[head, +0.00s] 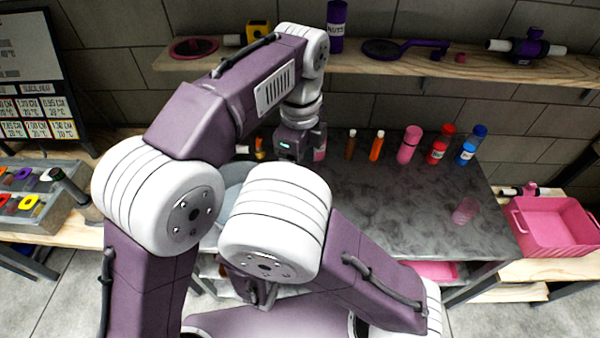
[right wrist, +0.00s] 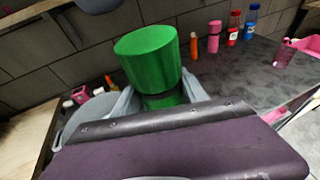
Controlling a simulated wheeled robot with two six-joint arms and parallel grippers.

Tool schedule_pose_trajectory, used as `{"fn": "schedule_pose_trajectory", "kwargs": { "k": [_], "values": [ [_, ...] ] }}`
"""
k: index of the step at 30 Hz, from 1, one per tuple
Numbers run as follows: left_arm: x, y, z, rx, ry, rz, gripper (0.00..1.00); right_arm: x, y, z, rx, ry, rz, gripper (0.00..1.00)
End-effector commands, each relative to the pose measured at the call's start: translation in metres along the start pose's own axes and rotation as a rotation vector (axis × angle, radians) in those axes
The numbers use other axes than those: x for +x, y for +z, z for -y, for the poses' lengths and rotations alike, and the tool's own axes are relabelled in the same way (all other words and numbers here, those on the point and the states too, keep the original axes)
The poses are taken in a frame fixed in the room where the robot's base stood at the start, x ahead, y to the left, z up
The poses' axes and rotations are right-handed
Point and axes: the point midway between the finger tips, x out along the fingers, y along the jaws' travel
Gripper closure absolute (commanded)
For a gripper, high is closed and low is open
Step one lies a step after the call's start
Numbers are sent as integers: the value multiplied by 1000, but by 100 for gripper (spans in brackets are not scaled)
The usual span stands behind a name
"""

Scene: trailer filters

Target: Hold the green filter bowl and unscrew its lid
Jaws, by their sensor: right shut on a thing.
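The green filter bowl (right wrist: 148,58) shows in the right wrist view as a wide green cylinder above a darker, narrower green part. My right gripper (right wrist: 163,98) is shut on that lower part between its grey fingers, and the bowl tilts slightly in the picture. I cannot tell the lid apart from the bowl. In the head view my right gripper and the green bowl are hidden behind my arms. My left gripper (head: 300,148) points down over the back of the grey worktop. Its fingers are mostly hidden, so its opening is unclear.
Orange (head: 377,146), pink (head: 409,144), red and blue bottles stand along the worktop's back. A clear pink cup (head: 465,210) is at its right, beside a pink crate (head: 556,228). A shelf (head: 400,66) runs above. The middle of the worktop (head: 380,205) is clear.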

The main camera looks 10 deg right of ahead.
Motion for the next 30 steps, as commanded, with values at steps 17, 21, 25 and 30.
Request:
{"fn": "schedule_pose_trajectory", "kwargs": {
  "k": [17, 21, 25, 30],
  "values": [
    [76, 0, 0, -1, 2, 0, 26, 0, 0, 0, 0, 0, 1, 100],
    [81, 0, 0, -1, 1, 0, 26, 0, 0, 0, 0, 0, 1, 100],
    [81, 0, 0, -1, 1, 0, 26, 0, 0, 0, 0, 0, 1, 100],
    [81, 0, 0, -1, 1, 0, 59, 0, 0, 0, 0, 0, 1, 100]
  ]
}}
